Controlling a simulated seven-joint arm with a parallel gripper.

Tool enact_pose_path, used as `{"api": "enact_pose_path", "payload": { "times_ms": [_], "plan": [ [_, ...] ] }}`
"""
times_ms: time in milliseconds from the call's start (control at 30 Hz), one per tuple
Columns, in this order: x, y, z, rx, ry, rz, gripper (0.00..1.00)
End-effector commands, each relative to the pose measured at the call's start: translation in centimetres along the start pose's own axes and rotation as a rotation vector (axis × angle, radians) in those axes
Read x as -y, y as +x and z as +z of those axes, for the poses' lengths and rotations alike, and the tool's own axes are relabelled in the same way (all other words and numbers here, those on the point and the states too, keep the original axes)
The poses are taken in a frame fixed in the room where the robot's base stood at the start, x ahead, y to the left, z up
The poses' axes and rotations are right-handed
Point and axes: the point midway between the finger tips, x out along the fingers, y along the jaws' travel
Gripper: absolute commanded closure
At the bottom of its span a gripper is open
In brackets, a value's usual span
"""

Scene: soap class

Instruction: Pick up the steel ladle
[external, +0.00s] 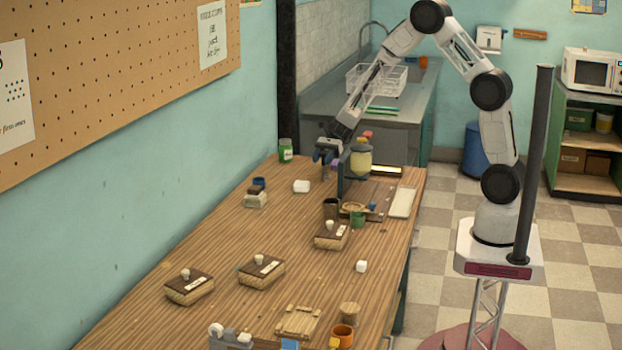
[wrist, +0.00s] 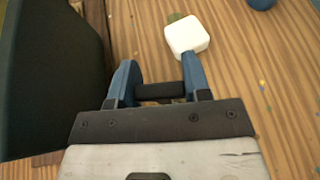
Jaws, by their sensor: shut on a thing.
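My gripper (external: 326,156) is at the far end of the wooden table, beside a dark upright stand (external: 343,178). In the wrist view its two blue fingers (wrist: 160,90) are shut on a short dark bar (wrist: 158,91) that spans the gap between them. I cannot tell whether this bar is part of the steel ladle. No ladle bowl or steel shaft can be made out in either view. A large dark shape fills the left of the wrist view and hides what is behind it.
A yellow-bodied jar (external: 360,160) is right of the stand. Bare wood lies between the boxes.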

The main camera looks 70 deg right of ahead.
Motion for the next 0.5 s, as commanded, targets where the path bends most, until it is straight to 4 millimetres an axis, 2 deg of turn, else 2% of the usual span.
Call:
{"api": "enact_pose_path", "payload": {
  "times_ms": [267, 500],
  "plan": [
    [0.0, -0.2, 0.5, 0.0, -0.001, 0.0, 0.93],
    [0.0, -1.0, 2.5, 0.0, -0.003, -0.001, 0.93]
  ]
}}
